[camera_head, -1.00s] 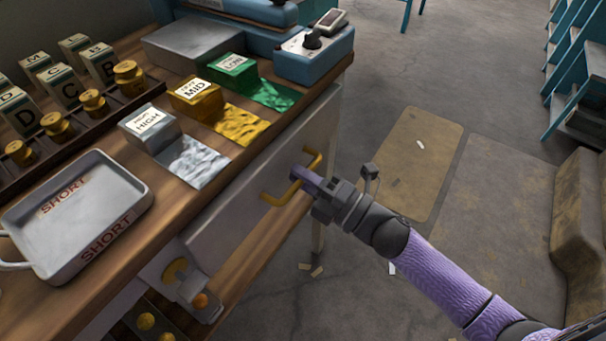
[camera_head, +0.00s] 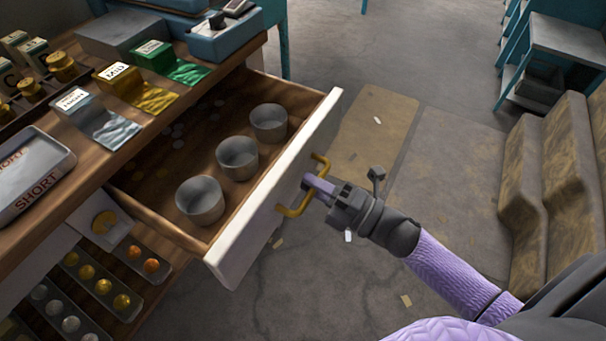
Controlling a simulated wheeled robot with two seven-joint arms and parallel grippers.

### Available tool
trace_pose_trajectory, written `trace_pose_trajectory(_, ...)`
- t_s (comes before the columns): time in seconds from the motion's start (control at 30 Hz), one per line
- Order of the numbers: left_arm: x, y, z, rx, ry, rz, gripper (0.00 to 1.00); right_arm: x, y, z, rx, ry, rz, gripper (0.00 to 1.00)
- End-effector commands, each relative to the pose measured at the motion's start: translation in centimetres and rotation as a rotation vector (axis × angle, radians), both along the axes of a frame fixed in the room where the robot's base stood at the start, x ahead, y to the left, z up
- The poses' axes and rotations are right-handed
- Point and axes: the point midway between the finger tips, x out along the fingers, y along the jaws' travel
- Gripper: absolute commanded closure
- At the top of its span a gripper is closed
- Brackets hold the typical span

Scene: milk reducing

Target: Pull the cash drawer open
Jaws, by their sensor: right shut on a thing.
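The cash drawer (camera_head: 268,205) is pulled well out from under the wooden counter, its pale front standing clear of the counter edge. Inside are three round grey cups (camera_head: 237,158) in a slanting row, with some coins (camera_head: 178,135) lying on the wooden bottom further back. A yellow bar handle (camera_head: 297,210) is fixed to the drawer front. My right gripper (camera_head: 314,184) is shut on the handle's bar, with the arm coming in from the lower right. My left gripper is not in view.
The counter (camera_head: 75,185) holds a SHORT tray (camera_head: 38,165), silver, gold and green label blocks, and a blue device (camera_head: 225,38). Trays of coloured balls (camera_head: 103,285) sit below. Brown padded seats (camera_head: 545,190) stand at right. Floor right of the drawer is mostly clear.

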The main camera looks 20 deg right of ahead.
Motion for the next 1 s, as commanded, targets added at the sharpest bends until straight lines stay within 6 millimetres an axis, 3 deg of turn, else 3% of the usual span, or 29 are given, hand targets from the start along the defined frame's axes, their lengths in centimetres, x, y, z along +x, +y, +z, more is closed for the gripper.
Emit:
trace_pose_trajectory(0.53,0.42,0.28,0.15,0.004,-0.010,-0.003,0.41,-0.52,-0.39,-0.11,0.000,0.002,0.000,1.00)
trace_pose_trajectory(0.57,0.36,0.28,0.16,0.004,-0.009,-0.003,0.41,-0.52,-0.39,-0.11,0.000,0.002,0.000,0.76)
trace_pose_trajectory(0.7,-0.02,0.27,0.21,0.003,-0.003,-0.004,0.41,-0.51,-0.38,-0.08,0.000,0.001,0.000,0.51)
trace_pose_trajectory(1.0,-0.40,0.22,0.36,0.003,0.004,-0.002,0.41,-0.88,-0.67,-0.13,0.001,0.002,0.000,0.51)
